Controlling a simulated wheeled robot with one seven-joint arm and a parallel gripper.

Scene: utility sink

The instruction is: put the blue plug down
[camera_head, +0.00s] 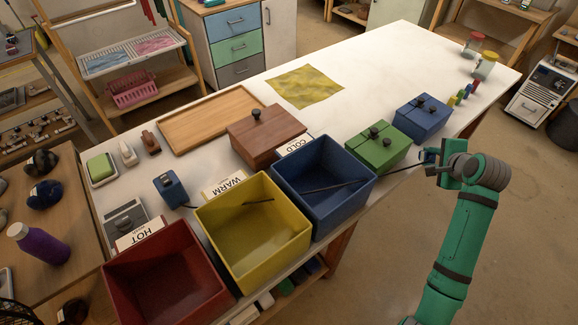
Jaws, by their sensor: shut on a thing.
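My gripper (430,157), on the green arm at the right, is shut on a small blue piece, which I take for the blue plug (428,154). It is held above the table's right edge, right of the green lidded box, and is largely covered by the jaws. A thin dark rod or cord (402,166) runs left from it toward the green box. I cannot tell whether it touches anything.
Red (165,275), yellow (253,232) and blue (323,187) bins line the near edge, labelled HOT, WARM and COLD. The white tabletop (385,75) is clear at the back middle.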

